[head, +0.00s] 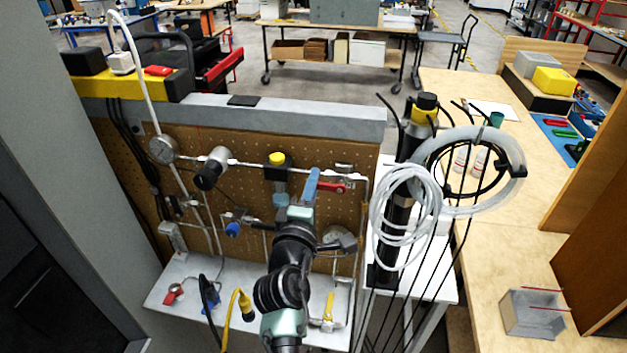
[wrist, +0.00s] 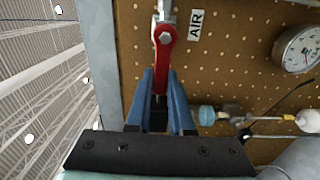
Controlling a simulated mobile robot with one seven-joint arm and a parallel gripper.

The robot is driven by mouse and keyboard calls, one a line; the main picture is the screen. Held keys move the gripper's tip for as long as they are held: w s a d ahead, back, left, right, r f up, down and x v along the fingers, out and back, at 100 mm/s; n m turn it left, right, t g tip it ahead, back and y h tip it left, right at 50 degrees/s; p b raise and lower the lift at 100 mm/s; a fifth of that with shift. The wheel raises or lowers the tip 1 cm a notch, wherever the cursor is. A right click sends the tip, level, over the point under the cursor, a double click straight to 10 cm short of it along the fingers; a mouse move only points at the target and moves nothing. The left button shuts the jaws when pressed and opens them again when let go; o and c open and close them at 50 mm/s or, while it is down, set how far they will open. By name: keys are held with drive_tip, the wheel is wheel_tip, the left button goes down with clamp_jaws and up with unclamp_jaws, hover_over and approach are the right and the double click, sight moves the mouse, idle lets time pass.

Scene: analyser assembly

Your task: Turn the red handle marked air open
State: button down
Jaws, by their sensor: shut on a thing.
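The red handle (head: 330,187) is on the pipework on the upper right part of the brown pegboard. It also shows in the wrist view (wrist: 165,55), bolted at its upper end, next to a white label reading AIR (wrist: 195,25). My gripper (head: 311,184) is at the handle's left end in the head view. In the wrist view its blue fingers (wrist: 160,88) stand on either side of the handle's lower end, shut on it. The fingers hide the tip of the handle.
A round gauge (wrist: 299,48) and a light blue fitting (wrist: 207,115) lie right of the fingers in the wrist view. A yellow-topped regulator (head: 278,170) is just left of my gripper. Coiled white tubing (head: 405,215) hangs to the right.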

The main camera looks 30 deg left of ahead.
drive_tip(key=shift+f, duration=0.15)
idle(0.4)
drive_tip(key=c, duration=0.8)
unclamp_jaws()
drive_tip(key=v, duration=1.3)
